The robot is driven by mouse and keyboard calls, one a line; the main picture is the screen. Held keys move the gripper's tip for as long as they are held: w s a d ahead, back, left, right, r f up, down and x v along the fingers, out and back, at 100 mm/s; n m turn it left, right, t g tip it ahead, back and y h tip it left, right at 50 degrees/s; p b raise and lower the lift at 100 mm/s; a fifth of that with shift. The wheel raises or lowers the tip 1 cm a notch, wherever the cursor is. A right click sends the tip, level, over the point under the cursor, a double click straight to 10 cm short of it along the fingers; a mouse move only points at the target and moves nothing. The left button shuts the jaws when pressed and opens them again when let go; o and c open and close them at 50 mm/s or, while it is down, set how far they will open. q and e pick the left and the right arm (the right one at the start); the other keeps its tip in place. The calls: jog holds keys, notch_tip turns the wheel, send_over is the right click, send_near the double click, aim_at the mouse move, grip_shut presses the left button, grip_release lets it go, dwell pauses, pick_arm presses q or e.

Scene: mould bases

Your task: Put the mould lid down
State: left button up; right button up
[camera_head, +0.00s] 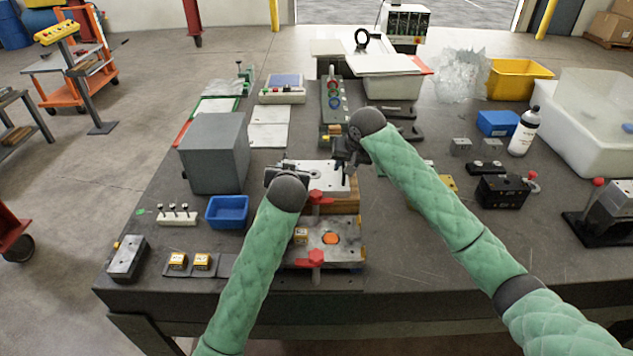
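A pale metal plate with holes, which looks like the mould lid (318,174), is level at the middle of the table, above or on a brown block (346,194). In front of it is a mould base (345,248) with an orange round insert (331,238) and red clamp handles (316,258). My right gripper (347,172) points down at the plate's right end; its fingers are small and dark, and their gap is unclear. My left gripper (284,180) is by the plate's left end, mostly hidden behind its wrist. I cannot tell whether either grips the plate.
A grey box (214,152) and a blue tray (227,212) stand to the left. A black device (502,191), a white bottle (524,132) and a blue bin (497,123) stand to the right. The table's front right is clear.

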pick_arm(q)
jog(key=s+r, duration=0.2)
jog(key=shift+s+r, duration=0.1)
jog(key=shift+s, duration=0.3)
pick_arm(e)
jog(key=shift+r, duration=0.25)
jog(key=shift+a, duration=0.15)
pick_arm(q)
jog(key=shift+s+a+r, duration=0.15)
jog(key=shift+s+r, duration=0.15)
jog(key=shift+s, duration=0.05)
pick_arm(e)
jog(key=v, duration=1.2)
pick_arm(q)
jog(key=o, duration=1.5)
jog(key=shift+r, duration=0.1)
